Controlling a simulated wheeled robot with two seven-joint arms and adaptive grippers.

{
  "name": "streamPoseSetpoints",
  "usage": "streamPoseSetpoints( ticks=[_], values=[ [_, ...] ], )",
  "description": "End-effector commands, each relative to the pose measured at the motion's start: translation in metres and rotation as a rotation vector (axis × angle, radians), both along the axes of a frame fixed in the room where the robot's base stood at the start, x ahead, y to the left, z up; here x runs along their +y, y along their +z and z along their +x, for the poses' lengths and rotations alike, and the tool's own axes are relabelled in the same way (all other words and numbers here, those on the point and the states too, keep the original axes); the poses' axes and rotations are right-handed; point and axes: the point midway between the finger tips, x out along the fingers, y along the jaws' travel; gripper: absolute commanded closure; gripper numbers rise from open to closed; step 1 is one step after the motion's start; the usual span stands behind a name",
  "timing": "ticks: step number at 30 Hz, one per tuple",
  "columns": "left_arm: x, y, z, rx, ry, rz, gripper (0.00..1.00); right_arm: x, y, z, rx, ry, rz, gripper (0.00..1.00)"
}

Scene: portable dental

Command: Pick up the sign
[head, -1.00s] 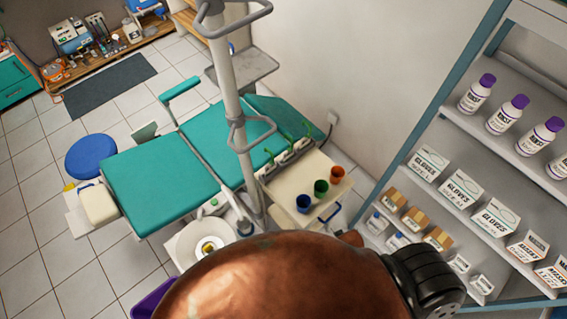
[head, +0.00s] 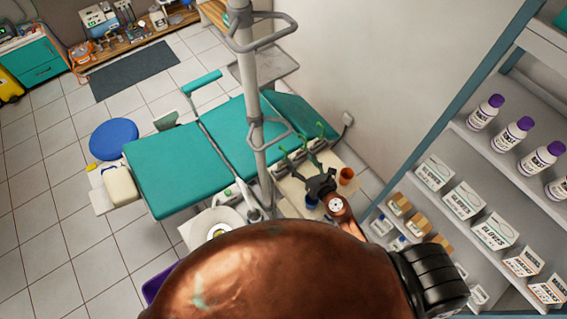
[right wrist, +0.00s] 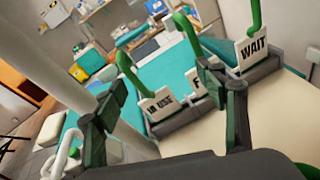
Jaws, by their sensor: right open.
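Several small white signs with green curved hooks stand in grey holders at the back of the cream tray table. In the right wrist view one reads "IN USE" (right wrist: 158,104), one reads "WAIT" (right wrist: 252,48), and a middle one shows only an "F" (right wrist: 196,86), the rest hidden by a finger. Their green hooks (head: 325,130) show in the head view. My right gripper (head: 318,180) is open and empty over the tray table, in front of the signs. Its two dark fingers (right wrist: 163,105) spread across the right wrist view, apart from the hooks. My left gripper is out of view.
The teal dental chair (head: 170,170) lies left; shelves with glove boxes (head: 435,172) stand right.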

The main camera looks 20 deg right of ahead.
Motion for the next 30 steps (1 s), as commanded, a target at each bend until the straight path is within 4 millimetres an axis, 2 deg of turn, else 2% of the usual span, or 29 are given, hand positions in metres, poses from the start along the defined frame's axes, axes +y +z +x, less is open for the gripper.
streamPoseSetpoints(
  ticks=[1,3,7,17,24,30],
  values=[
    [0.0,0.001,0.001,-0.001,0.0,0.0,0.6,0.012,-0.015,-0.002,0.021,0.068,-0.087,0.35],
    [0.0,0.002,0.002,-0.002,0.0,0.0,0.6,0.024,-0.032,-0.007,0.044,0.144,-0.18,0.35],
    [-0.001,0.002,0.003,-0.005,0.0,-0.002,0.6,0.035,-0.05,-0.009,0.066,0.213,-0.264,0.35],
    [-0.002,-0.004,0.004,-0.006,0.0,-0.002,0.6,0.045,-0.066,0.02,0.067,0.219,-0.271,0.35],
    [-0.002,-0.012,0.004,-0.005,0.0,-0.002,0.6,0.052,-0.079,0.051,0.068,0.218,-0.27,0.35],
    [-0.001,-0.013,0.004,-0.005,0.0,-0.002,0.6,0.054,-0.081,0.057,0.068,0.217,-0.269,0.35]
  ],
)
